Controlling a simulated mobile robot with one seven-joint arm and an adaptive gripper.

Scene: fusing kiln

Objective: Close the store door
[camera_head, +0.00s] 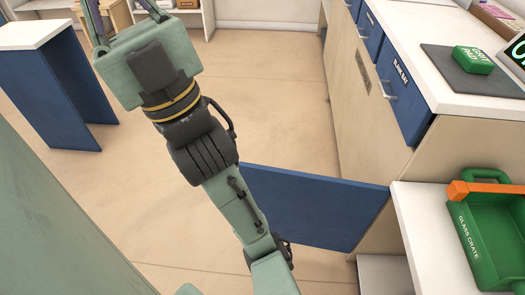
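A blue door panel (318,207), which appears to be the store door, stands open. It juts out to the left from the front of the right-hand cabinet, over the floor. An open compartment with a pale inner surface (384,273) shows below and right of it. My arm crosses in front of the door's left end and hides part of it. My gripper (122,10) is at the top left, well away from the door. Its fingers are spread at their bases, but the tips are cut off by the top edge. Nothing held is visible.
A green glass crate (482,245) with an orange handle stands on the right worktop. Blue drawers (402,95) line the cabinet above the door. A green block (473,60) lies on a dark mat. A blue-sided white-topped stand (60,90) is at left. The floor (270,100) between is clear.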

